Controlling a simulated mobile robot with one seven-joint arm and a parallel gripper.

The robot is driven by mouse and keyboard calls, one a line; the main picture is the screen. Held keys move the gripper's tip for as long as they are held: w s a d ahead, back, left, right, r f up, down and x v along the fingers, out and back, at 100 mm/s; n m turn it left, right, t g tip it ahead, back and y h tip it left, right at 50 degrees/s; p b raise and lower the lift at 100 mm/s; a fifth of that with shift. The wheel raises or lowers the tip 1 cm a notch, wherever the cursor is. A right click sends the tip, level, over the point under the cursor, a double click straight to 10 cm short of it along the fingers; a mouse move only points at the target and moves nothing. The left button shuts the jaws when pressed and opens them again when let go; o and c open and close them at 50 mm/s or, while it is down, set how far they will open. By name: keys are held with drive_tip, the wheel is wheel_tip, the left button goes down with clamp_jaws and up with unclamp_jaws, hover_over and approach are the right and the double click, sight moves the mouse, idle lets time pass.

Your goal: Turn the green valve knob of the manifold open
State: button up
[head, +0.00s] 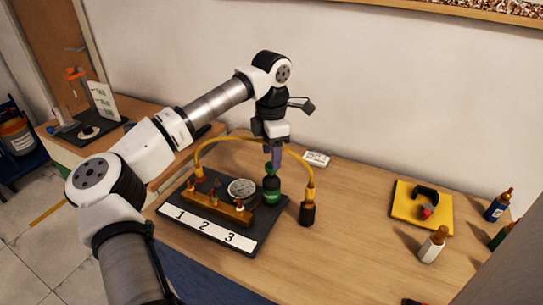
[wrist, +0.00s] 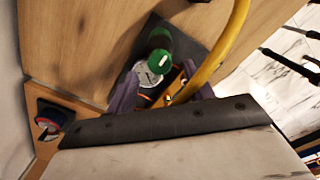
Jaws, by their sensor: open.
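The manifold is a brass bar (head: 217,206) with small valve fittings, on a black plate (head: 263,232) labelled 1, 2, 3. A round white-faced gauge (head: 242,189) sits behind it and partly shows in the wrist view (wrist: 146,76). In the wrist view the green top (wrist: 159,42) carries a white mark. My gripper (head: 273,163) points down just above it, purple fingers apart and empty. Contact cannot be told. In the wrist view my gripper (wrist: 165,88) frames the gauge.
A yellow hose (head: 245,139) arches behind my gripper to a black fitting (head: 307,213); it crosses close to a finger in the wrist view (wrist: 222,55). A white box (head: 316,159) lies behind. A yellow tray (head: 407,208) and bottles (head: 433,246) stand right. Table between is clear.

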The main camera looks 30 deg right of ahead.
drive_tip(key=shift+f, duration=1.55)
drive_tip(key=c, duration=1)
